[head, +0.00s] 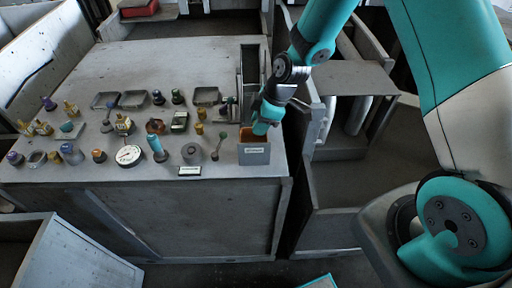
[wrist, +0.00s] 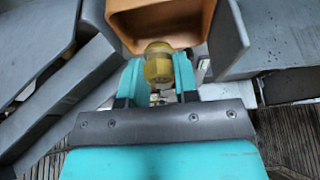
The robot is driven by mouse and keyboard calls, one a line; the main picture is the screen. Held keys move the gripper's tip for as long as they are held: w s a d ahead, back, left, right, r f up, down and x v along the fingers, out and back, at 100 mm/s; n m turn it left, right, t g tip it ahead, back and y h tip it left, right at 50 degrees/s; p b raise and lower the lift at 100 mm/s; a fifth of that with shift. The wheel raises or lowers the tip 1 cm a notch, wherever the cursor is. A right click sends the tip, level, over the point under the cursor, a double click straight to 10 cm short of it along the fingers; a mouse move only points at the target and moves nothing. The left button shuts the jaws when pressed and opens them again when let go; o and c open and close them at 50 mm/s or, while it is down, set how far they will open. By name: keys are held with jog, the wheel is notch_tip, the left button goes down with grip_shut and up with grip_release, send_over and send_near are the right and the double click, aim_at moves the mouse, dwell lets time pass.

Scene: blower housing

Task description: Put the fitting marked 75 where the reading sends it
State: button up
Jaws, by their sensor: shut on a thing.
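My gripper (head: 262,124) is low over the grey-fronted bin (head: 254,156) at the right front corner of the bench. In the wrist view my gripper (wrist: 158,84) is shut on a yellow brass fitting (wrist: 158,64). The fitting's end points at the mouth of the orange-lined bin (wrist: 158,22); I cannot tell how far inside it is. No 75 can be read on it. A round white dial gauge (head: 129,155) lies on the bench, its reading too small to make out. The bin's front label is not legible.
Several other brass and coloured fittings (head: 70,108) stand on the bench's left. Shallow trays (head: 132,99) lie at the back. A small display (head: 189,171) sits at the front edge, near a teal-handled tool (head: 156,145). A tall grey holder (head: 250,66) stands behind the bin.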

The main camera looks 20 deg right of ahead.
notch_tip(320, 180, down, 4)
jog(key=shift+f+b, duration=0.1)
jog(key=shift+b, duration=0.9)
jog(key=o, duration=1.1)
jog(key=shift+d+r, duration=0.1)
jog(key=shift+r, duration=0.2)
jog(key=b+v, duration=0.3)
jog(key=v, duration=1.4)
jog(key=shift+s+r, duration=0.1)
jog(key=shift+s, duration=0.05)
